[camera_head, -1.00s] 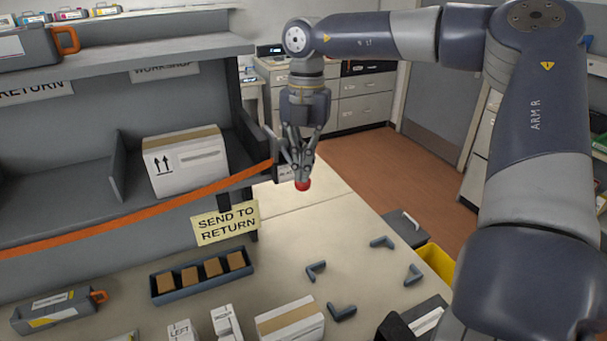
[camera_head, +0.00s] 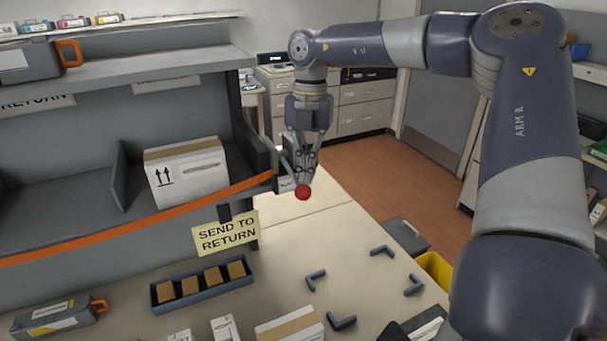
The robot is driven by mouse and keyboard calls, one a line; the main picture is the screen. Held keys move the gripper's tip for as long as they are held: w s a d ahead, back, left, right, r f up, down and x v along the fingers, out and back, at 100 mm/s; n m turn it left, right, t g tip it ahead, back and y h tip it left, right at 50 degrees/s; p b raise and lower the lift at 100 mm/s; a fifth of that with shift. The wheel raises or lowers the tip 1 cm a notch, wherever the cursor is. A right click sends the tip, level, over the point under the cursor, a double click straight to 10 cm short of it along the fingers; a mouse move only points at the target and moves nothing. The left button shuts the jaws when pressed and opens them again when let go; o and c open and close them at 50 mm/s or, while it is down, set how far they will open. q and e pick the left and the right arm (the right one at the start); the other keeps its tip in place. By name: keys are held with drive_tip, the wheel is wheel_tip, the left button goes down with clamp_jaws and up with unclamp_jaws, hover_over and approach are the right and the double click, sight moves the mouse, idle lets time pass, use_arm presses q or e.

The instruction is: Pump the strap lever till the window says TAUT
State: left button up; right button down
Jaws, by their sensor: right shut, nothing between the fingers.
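The orange strap (camera_head: 150,223) runs across the shelf front to a dark ratchet housing at the shelf's right end. The lever's red ball knob (camera_head: 302,192) sticks out there. My right gripper (camera_head: 303,178) points down with its fingers shut and empty, the tips right at the top of the knob. I cannot tell whether they touch it. A small pale plate (camera_head: 287,184) beside the knob may be the window; its text is too small to read, and the fingers partly cover that area. My left gripper is not in view.
A white carton (camera_head: 187,176) stands on the shelf behind the strap. A "SEND TO RETURN" sign (camera_head: 226,234) hangs below. The bench holds a tray of brown blocks (camera_head: 203,284), a grey cartridge (camera_head: 58,316) and several corner brackets (camera_head: 341,321). The bench right of the knob is clear.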

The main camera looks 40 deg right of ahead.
wheel_tip(320, 180, up, 12)
drive_tip(key=d, duration=0.1)
drive_tip(key=shift+w, duration=0.3)
idle(1.4)
drive_tip(key=a, duration=0.1)
drive_tip(key=s+a+f+p, duration=0.1)
drive_tip(key=s+a+p, duration=0.1)
drive_tip(key=shift+f, duration=0.3)
drive_tip(key=shift+w+f, duration=0.1)
drive_tip(key=shift+s+a+f, duration=0.15)
drive_tip(key=shift+f, duration=1.55)
drive_tip(key=shift+s+a+f, duration=0.1)
drive_tip(key=shift+a+f, duration=0.05)
drive_tip(key=shift+f, duration=1.55)
